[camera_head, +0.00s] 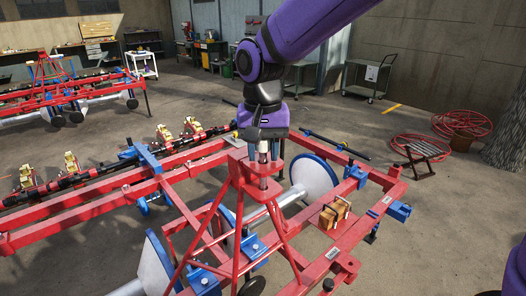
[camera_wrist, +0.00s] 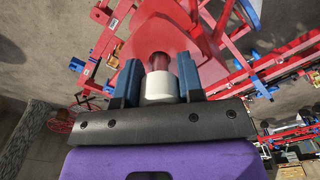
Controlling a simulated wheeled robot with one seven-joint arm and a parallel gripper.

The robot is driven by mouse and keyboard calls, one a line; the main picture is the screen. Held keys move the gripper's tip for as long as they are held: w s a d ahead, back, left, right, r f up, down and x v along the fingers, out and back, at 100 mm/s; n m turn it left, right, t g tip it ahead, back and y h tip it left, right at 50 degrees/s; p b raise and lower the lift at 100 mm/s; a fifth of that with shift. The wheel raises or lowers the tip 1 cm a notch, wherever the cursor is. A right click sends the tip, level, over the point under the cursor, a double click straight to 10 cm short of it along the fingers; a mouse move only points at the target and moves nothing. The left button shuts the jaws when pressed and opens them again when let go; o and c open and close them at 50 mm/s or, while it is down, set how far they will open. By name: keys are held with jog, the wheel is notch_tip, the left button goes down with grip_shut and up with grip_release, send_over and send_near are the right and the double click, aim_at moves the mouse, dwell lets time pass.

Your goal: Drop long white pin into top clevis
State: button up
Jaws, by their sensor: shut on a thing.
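My gripper (camera_head: 264,147) points down just above the top clevis (camera_head: 254,172), the red plates at the top of the red A-frame mast. In the wrist view my gripper (camera_wrist: 159,72) has its two blue-grey fingers on either side of the pin's white round head (camera_wrist: 160,88), shut on it. A dark red shaft or tube shows beyond the head, toward the red clevis plates (camera_wrist: 160,28). The pin is in line with the clevis. I cannot tell whether its lower end is inside the holes; the fingers and plates hide it.
The mast stands on a red implement frame (camera_head: 110,187) with white discs (camera_head: 315,176). A small wooden box (camera_head: 335,213) sits on the right beam. A green cart (camera_head: 368,80) and red hoops (camera_head: 462,124) stand behind, apart from my arm. Open concrete floor lies to the right.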

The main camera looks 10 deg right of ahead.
jog(key=shift+r, duration=1.25)
jog(key=shift+r, duration=0.1)
